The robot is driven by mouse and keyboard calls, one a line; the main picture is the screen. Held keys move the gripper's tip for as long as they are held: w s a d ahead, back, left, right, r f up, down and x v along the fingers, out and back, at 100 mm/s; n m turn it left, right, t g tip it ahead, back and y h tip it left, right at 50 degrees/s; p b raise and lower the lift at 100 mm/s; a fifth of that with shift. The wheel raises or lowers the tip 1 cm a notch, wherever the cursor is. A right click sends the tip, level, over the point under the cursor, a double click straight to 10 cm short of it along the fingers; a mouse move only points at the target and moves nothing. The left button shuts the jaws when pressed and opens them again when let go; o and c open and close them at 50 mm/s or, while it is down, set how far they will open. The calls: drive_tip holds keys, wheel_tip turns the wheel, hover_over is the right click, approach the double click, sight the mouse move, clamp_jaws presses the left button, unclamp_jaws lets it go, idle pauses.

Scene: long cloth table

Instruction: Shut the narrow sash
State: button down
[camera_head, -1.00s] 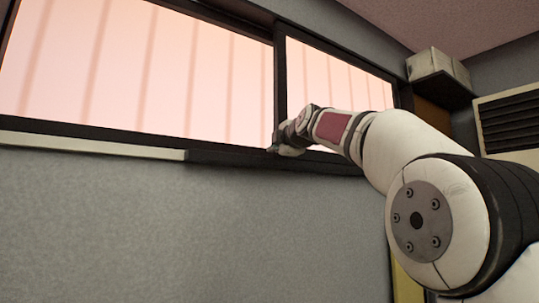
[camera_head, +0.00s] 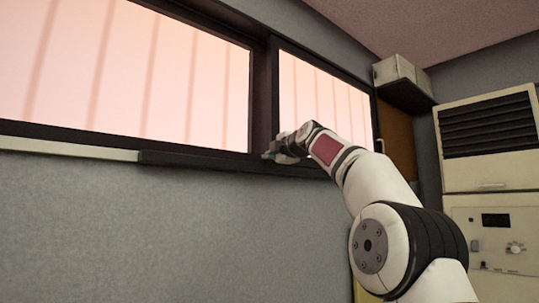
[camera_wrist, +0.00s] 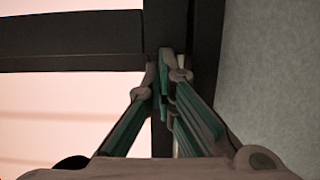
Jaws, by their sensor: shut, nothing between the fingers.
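The window is above me in the head view, with a wide pane (camera_head: 130,75) on the left and the narrow sash (camera_head: 325,105) on the right. A dark upright (camera_head: 263,95) stands between them. My gripper (camera_head: 268,156) is at the lower end of this upright, by the sash's bottom left corner. In the wrist view, its fingertips (camera_wrist: 165,62) are together with nothing between them, close against dark frame bars (camera_wrist: 185,25). I cannot tell whether they touch the frame. My arm hides part of the sash's lower edge.
A dark sill (camera_head: 200,163) runs under the window, with a pale strip (camera_head: 65,146) to its left. On the right are a dark shelf (camera_head: 407,97) with a pale box (camera_head: 400,70) and a large louvred unit (camera_head: 488,125). The grey wall below is clear.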

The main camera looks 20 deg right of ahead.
drive_tip(key=shift+a+f, duration=0.1)
drive_tip(key=shift+f, duration=0.05)
drive_tip(key=s+a+b, duration=0.3)
drive_tip(key=s+b, duration=0.4)
drive_tip(key=s, duration=0.4)
drive_tip(key=shift+s, duration=0.15)
drive_tip(key=s+a+f+m+g+p, duration=0.2)
drive_tip(key=s+a+f+m+g, duration=0.15)
drive_tip(key=s+a+f, duration=0.4)
drive_tip(key=s+a+f+m+g+p, duration=0.25)
drive_tip(key=s+a+f+m, duration=0.2)
drive_tip(key=f, duration=0.65)
drive_tip(key=s+f+m+g+p, duration=0.1)
drive_tip(key=s+f+m+g, duration=0.1)
drive_tip(key=s+f, duration=0.7)
drive_tip(key=s+d+f+m+g+p, duration=0.1)
drive_tip(key=s+f+m+g, duration=0.2)
drive_tip(key=s+f+m, duration=0.2)
drive_tip(key=s+d+f+m+g+h+p, duration=0.1)
drive_tip(key=s+f+m+g, duration=0.1)
drive_tip(key=s+f, duration=1)
drive_tip(key=s+m, duration=0.1)
drive_tip(key=s, duration=0.5)
drive_tip(key=shift+d+f+m+g+p, duration=0.25)
drive_tip(key=shift+f+m+g+p, duration=0.1)
drive_tip(key=shift+m+g, duration=0.05)
